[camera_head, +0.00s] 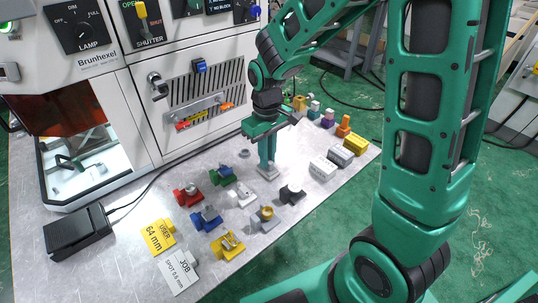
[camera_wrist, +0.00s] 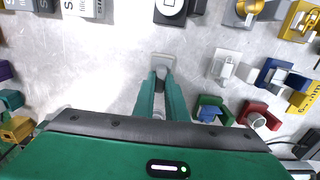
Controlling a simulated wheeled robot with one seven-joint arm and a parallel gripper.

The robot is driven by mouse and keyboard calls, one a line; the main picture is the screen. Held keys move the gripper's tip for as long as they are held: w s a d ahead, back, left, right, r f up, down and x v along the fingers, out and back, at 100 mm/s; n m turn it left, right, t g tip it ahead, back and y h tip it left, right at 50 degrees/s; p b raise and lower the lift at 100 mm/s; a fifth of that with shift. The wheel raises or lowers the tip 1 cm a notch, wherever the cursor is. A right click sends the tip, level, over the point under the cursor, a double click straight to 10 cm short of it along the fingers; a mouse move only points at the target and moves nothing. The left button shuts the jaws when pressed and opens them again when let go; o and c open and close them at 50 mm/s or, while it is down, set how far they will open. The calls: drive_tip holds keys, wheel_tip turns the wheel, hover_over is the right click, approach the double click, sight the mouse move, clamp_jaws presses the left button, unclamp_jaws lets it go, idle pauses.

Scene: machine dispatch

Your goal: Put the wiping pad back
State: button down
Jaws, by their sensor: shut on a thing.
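My gripper (camera_head: 267,166) points straight down over the middle of the metal table. Its two green fingers are shut on a pale grey pad (camera_head: 268,174), which looks like the wiping pad. In the wrist view the pad (camera_wrist: 163,61) shows just beyond the fingertips (camera_wrist: 161,78), and the fingers hide part of it. The pad is at or very near the table surface; I cannot tell whether it touches.
Coloured holders, including red (camera_head: 187,195), green (camera_head: 221,177), black (camera_head: 292,194) and yellow (camera_head: 228,246), stand left and in front. A black pedal (camera_head: 78,230) lies left. The white machine (camera_head: 195,75) stands behind. Bare table surrounds the pad.

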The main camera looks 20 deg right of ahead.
drive_tip(key=c, duration=1.8)
unclamp_jaws()
wheel_tip(320, 180, up, 12)
drive_tip(key=s+d+m, duration=0.5)
drive_tip(key=s+d, duration=0.4)
drive_tip(key=s, duration=0.2)
drive_tip(key=s+d+f+m, duration=0.1)
drive_tip(key=s+d+m, duration=0.4)
drive_tip(key=s+d, duration=0.4)
drive_tip(key=s, duration=0.3)
drive_tip(key=shift+s+d, duration=0.2)
drive_tip(key=shift+s, duration=0.1)
